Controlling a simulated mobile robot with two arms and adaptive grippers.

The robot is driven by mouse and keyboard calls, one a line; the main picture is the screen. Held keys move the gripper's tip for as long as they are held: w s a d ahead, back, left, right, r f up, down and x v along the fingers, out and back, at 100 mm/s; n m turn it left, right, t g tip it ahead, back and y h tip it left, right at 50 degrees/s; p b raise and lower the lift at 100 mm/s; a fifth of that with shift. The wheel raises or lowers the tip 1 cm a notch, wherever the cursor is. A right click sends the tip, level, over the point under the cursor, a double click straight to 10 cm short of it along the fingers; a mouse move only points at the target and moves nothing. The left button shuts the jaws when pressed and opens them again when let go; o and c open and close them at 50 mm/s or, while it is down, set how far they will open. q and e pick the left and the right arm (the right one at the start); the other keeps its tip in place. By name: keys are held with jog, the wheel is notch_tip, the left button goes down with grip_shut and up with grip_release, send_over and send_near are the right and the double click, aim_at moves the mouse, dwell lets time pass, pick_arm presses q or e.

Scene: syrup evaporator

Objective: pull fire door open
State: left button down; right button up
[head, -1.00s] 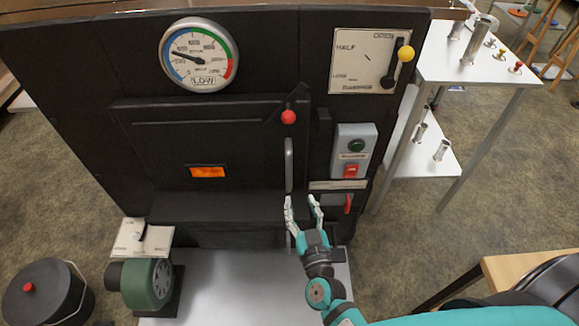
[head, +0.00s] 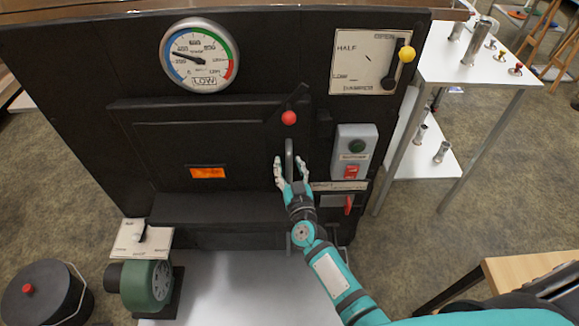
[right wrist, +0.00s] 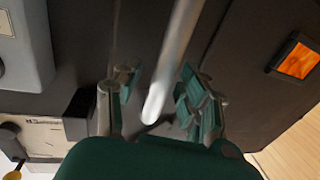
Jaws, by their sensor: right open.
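The black fire door (head: 180,145) is on the front of the evaporator and looks shut. Its vertical grey bar handle (head: 289,152) is at the door's right side, below a red-knobbed latch (head: 288,117). My right gripper (head: 290,172) is open, with its fingers on either side of the handle's lower part. In the right wrist view the handle (right wrist: 176,60) runs between the open fingers (right wrist: 155,98), not clamped by them. The orange window (right wrist: 297,60) of the door shows there too. My left gripper is not seen.
A green blower (head: 148,284) and a black bucket (head: 45,292) stand at lower left. The pale plate (head: 235,285) before the door is mostly clear.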

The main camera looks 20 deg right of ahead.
jog(key=shift+c, duration=0.3)
grip_shut()
dwell(0.4)
